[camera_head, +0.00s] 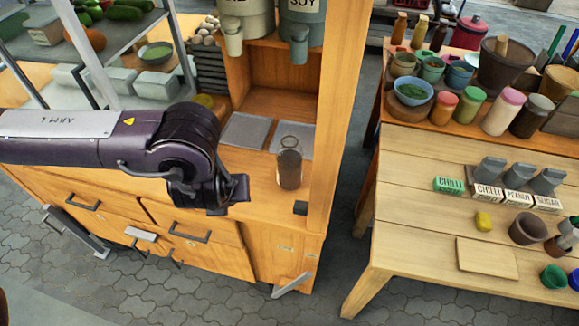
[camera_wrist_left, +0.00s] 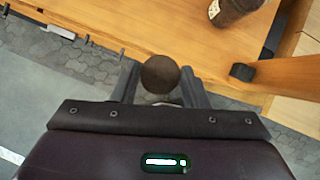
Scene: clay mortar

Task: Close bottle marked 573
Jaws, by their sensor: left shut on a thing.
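A dark brown bottle (camera_head: 289,168) stands upright on the wooden counter, right of my left gripper (camera_head: 240,190). In the left wrist view the bottle (camera_wrist_left: 232,10) is cut off by the top edge, with a pale label on its side. I cannot read the number. My left gripper, also seen in the left wrist view (camera_wrist_left: 160,84), is shut on a round dark brown stopper-like piece (camera_wrist_left: 160,74). The gripper is apart from the bottle, over the counter's front side. In the head view the held piece is hidden or too small to tell. My right gripper is not in view.
Grey trays (camera_head: 246,131) lie behind the bottle. Dispensers (camera_head: 300,25) hang above. A separate wooden table (camera_head: 420,190) with jars stands right, across a paved gap.

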